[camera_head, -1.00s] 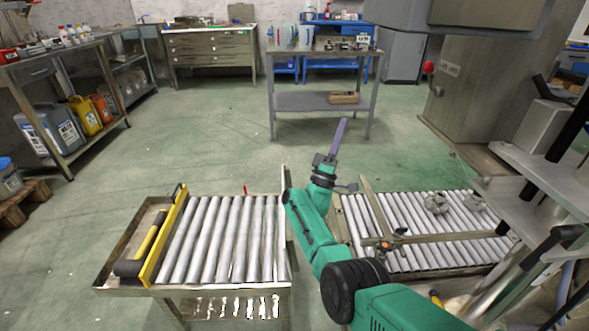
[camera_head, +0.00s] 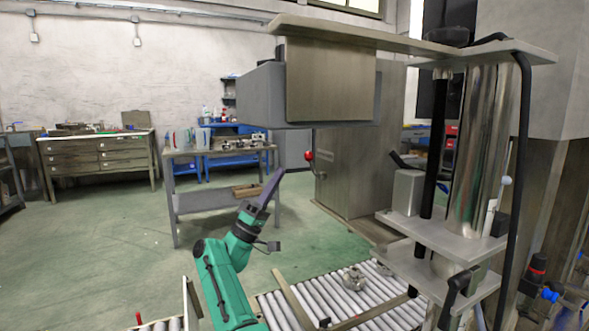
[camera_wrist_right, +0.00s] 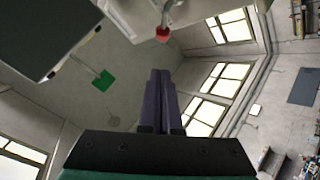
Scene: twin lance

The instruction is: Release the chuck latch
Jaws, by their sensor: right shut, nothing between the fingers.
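My right gripper (camera_head: 270,188) has purple fingers and is raised, pointing up in front of the far workbench. In the right wrist view its fingers (camera_wrist_right: 160,85) are shut together and hold nothing. A red knob on a dark lever (camera_head: 309,156) juts from the grey machine (camera_head: 350,165), right of and above the gripper in the head view. The red knob also shows in the right wrist view (camera_wrist_right: 163,33), beyond the fingertips and apart from them. I cannot tell which part is the chuck latch. My left gripper is not in view.
A grey box-shaped machine head (camera_head: 330,85) overhangs at upper centre. Steel shelves (camera_head: 440,235) with a column stand at right. A roller conveyor (camera_head: 330,295) lies low in front. A workbench (camera_head: 205,203) stands behind the gripper. The green floor at left is open.

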